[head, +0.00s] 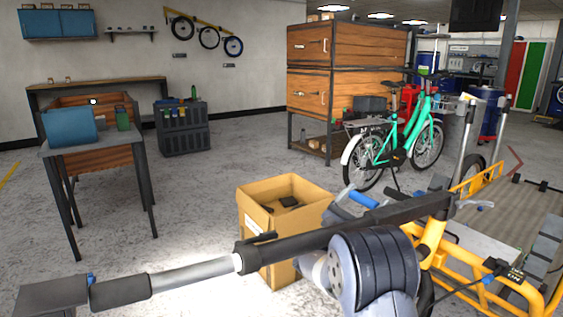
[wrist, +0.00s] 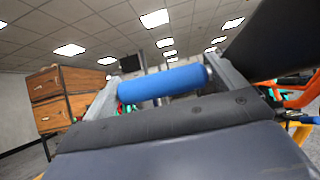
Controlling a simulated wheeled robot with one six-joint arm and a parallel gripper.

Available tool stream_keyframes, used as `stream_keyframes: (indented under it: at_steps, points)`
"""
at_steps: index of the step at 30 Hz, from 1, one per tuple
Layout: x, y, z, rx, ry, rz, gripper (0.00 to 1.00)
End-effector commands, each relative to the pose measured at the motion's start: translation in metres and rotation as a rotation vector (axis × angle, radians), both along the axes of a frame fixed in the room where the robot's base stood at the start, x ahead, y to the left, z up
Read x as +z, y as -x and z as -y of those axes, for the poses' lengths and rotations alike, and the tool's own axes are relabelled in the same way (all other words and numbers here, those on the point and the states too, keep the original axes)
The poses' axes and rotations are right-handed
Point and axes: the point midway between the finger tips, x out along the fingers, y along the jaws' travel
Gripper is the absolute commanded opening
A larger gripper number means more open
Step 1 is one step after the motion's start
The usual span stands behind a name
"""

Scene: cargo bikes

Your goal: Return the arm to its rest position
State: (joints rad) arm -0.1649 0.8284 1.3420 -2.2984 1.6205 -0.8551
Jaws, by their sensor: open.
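My gripper (wrist: 168,82) shows in the wrist view as two grey bars standing wide apart, one on each side. A blue cylinder (wrist: 163,81) lies across the view between them. I cannot tell whether it is part of my gripper or a separate thing. In the head view a blue cylinder (head: 362,199) with grey pieces shows just behind the long dark link of my arm. My arm stretches across the lower part of the head view, with large round dark joints at lower centre. The wrist camera looks up and forward, with much ceiling in view.
An open cardboard box (head: 268,215) stands close behind my arm. Yellow cargo bike frames (head: 460,262) are close on the right. A green bike (head: 395,145) stands beyond, before a wooden drawer cabinet (head: 345,62). A grey table (head: 88,146) stands at left.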

Motion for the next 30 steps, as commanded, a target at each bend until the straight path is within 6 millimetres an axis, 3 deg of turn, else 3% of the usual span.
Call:
stream_keyframes:
  at_steps: [11, 27, 30]
  points:
    - [-0.010, -0.001, -0.007, 0.002, 0.010, 0.005, 0.91]
    - [-0.069, 0.045, -0.076, 0.003, 0.010, -0.001, 0.91]
    - [-0.058, 0.036, -0.058, -0.004, 0.008, 0.008, 0.91]
